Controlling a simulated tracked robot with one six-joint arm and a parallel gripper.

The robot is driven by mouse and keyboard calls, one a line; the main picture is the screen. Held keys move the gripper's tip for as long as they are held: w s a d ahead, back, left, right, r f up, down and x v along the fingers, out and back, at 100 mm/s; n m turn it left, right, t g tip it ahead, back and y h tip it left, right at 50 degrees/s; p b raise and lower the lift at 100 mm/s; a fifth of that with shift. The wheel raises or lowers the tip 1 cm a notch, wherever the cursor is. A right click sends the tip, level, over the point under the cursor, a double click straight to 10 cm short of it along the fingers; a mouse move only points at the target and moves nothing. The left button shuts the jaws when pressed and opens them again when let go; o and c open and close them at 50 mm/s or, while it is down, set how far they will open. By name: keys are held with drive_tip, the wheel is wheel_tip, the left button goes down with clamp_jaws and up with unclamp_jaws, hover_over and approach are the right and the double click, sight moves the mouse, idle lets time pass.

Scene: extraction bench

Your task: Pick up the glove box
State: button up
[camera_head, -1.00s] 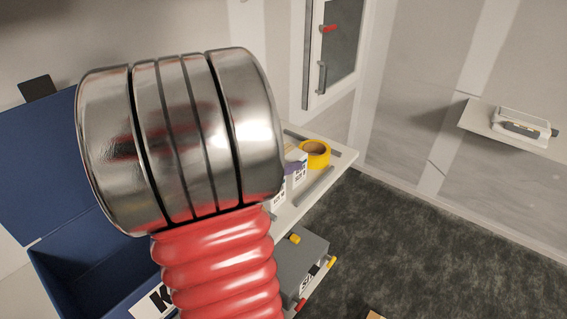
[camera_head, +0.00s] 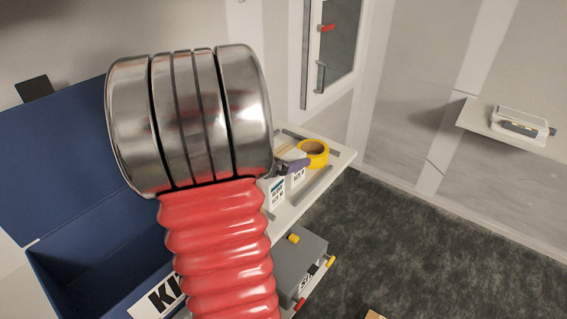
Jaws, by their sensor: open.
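Two small white boxes stand on the bench shelf just right of my metal arm joint. The one with purple material at its top (camera_head: 298,177) appears to be the glove box; its label is too small to read surely. The other white box (camera_head: 277,194), with a dark label, stands nearer and partly behind my arm. My gripper cannot be made out; my large metal joint and red bellows sleeve cover the middle left of the view. A small dark shape beside the purple material is too unclear to name.
A yellow tape roll (camera_head: 313,153) lies behind the boxes on the white shelf (camera_head: 341,161). A grey case (camera_head: 300,262) sits below. An open blue kit box (camera_head: 93,254) stands at left. A white device (camera_head: 521,121) rests on the wall shelf at right.

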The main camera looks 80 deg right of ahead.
drive_tip(key=shift+c, duration=0.6)
drive_tip(key=c, duration=0.9)
drive_tip(key=shift+o, duration=0.2)
drive_tip(key=shift+r, duration=0.1)
wheel_tip(320, 180, up, 10)
drive_tip(key=shift+f, duration=0.1)
